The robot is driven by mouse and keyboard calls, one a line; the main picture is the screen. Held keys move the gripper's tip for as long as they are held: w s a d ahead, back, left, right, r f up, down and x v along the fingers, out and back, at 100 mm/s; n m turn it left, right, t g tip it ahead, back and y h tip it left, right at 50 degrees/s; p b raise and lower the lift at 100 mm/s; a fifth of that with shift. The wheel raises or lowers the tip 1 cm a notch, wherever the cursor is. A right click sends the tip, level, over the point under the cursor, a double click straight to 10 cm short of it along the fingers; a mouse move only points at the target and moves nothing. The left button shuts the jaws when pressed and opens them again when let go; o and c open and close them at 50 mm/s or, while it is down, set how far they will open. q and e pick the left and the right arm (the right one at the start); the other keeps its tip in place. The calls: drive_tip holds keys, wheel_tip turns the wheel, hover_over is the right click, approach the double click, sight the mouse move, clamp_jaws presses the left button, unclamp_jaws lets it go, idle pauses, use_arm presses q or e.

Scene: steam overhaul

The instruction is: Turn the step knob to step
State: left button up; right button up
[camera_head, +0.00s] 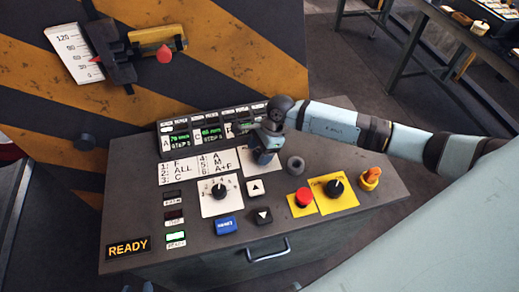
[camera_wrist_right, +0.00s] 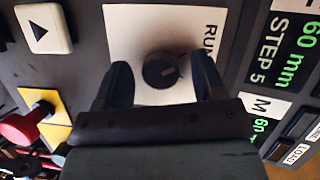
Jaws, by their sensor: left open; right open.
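The step knob (camera_wrist_right: 160,70) is a black round knob on a white plate (camera_wrist_right: 135,25) in the right wrist view. The plate reads "RUN" at its right side; any other label is hidden. A short light mark on the knob points roughly to the right, toward the RUN side. My right gripper (camera_wrist_right: 164,82) is open, with one finger on each side of the knob and visible gaps between. In the head view my right gripper (camera_head: 264,152) reaches down over the panel and hides this knob. My left gripper is not in view.
The sloped control panel (camera_head: 200,250) carries a numbered selector knob (camera_head: 218,192), an up-arrow button (camera_head: 254,187), a down-arrow button (camera_head: 264,216), a blue button (camera_head: 226,225), a red mushroom button (camera_head: 303,197) and a knob on yellow (camera_head: 335,188). A grey round knob (camera_head: 295,163) stands close right of my gripper.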

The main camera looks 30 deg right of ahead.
drive_tip(key=shift+c, duration=0.4)
drive_tip(key=c, duration=0.8)
drive_tip(key=shift+c, duration=0.2)
drive_tip(key=shift+m, duration=0.3)
drive_tip(key=shift+m+t+b, duration=0.35)
drive_tip(key=shift+m+t, duration=0.15)
drive_tip(key=shift+m, duration=0.5)
drive_tip(key=m+t, duration=0.1)
drive_tip(key=m, duration=0.2)
drive_tip(key=shift+s+m+h+b, duration=0.1)
drive_tip(key=shift+m+h+b, duration=0.2)
drive_tip(key=m+t, duration=0.1)
drive_tip(key=m, duration=0.1)
drive_tip(key=shift+m+h, duration=0.3)
drive_tip(key=shift+m+t+h+b, duration=0.4)
drive_tip(key=shift+m+h+b, duration=0.15)
drive_tip(key=shift+m, duration=0.95)
